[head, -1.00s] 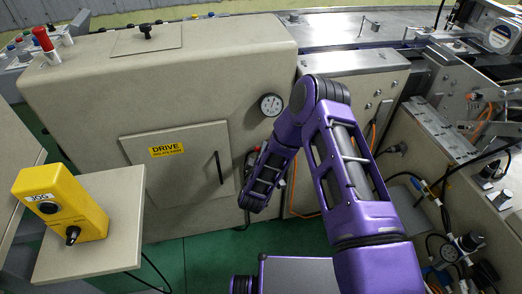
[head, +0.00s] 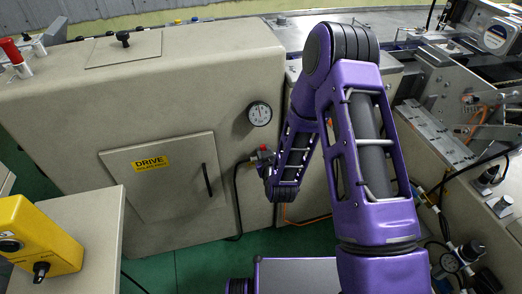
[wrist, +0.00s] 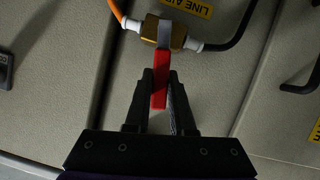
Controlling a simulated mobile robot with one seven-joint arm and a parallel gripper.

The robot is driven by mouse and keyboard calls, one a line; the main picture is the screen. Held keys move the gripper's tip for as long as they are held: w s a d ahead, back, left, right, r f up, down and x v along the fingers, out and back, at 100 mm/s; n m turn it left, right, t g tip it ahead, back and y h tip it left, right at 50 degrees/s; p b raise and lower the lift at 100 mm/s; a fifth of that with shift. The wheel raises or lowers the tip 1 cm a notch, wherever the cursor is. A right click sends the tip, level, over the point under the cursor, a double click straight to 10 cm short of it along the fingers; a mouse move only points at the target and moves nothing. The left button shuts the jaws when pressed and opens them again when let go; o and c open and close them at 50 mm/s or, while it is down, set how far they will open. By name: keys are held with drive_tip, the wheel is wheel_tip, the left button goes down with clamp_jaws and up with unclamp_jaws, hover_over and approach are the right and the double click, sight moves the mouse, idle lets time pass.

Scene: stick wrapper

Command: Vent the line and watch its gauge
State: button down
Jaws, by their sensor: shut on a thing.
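The line's valve (wrist: 165,33) is a brass body on the machine's front, with an orange hose on its left and a black hose on its right in the wrist view. Its red lever (wrist: 159,88) points down from the valve in that view, between the two fingers of my gripper (wrist: 160,92). My gripper is shut on the lever. In the head view a bit of red (head: 264,148) shows at my arm's end; the rest of the valve is mostly hidden. The round white gauge (head: 259,114) is on the panel above; its needle is too small to read surely.
A yellow "LINE AIR" label (wrist: 188,7) is beside the valve. A DRIVE door (head: 158,185) with a black handle is to the left. A yellow control box (head: 35,240) stands on a shelf at lower left. Green floor (head: 205,268) shows below.

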drive_tip(key=shift+w+d+r+m+y+b, duration=0.1)
drive_tip(key=shift+w+d+m+y+b, duration=0.1)
drive_tip(key=shift+d+m+y+b, duration=0.55)
drive_tip(key=c, duration=0.8)
unclamp_jaws()
drive_tip(key=shift+o, duration=0.2)
drive_tip(key=shift+s, duration=0.1)
drive_tip(key=p+v, duration=1.1)
drive_tip(key=v, duration=0.6)
drive_tip(key=shift+r+p, duration=0.3)
drive_tip(key=shift+r, duration=0.15)
drive_tip(key=shift+a, duration=0.1)
